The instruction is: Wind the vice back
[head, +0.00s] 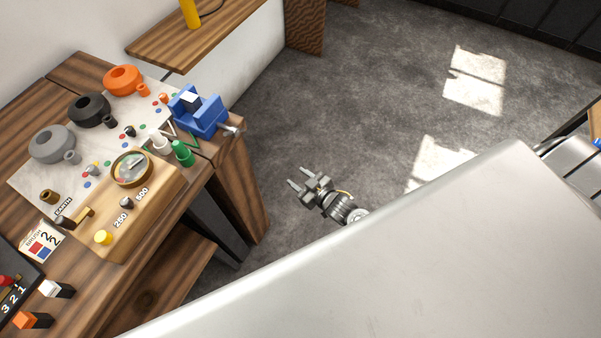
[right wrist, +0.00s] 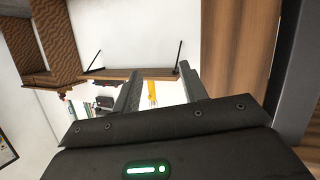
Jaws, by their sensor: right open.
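The blue vice (head: 200,122) stands at the right corner of the wooden bench in the head view. A small block with a white top (head: 189,99) sits at its jaws; I cannot tell whether it is clamped. The vice's grey metal handle (head: 234,131) sticks out past the bench edge. My right gripper (head: 299,178) is open and empty, over the floor to the right of the bench, apart from the handle. Its two fingers also show in the right wrist view (right wrist: 158,86), with nothing between them. My left gripper is not in view.
Green (head: 182,153) and white (head: 159,141) cone-like pieces stand near the vice. A wooden meter box (head: 150,208) and orange, black and grey rounded housings share the bench. A wooden shelf (head: 190,45) with a yellow object is behind. The floor right of the bench is clear.

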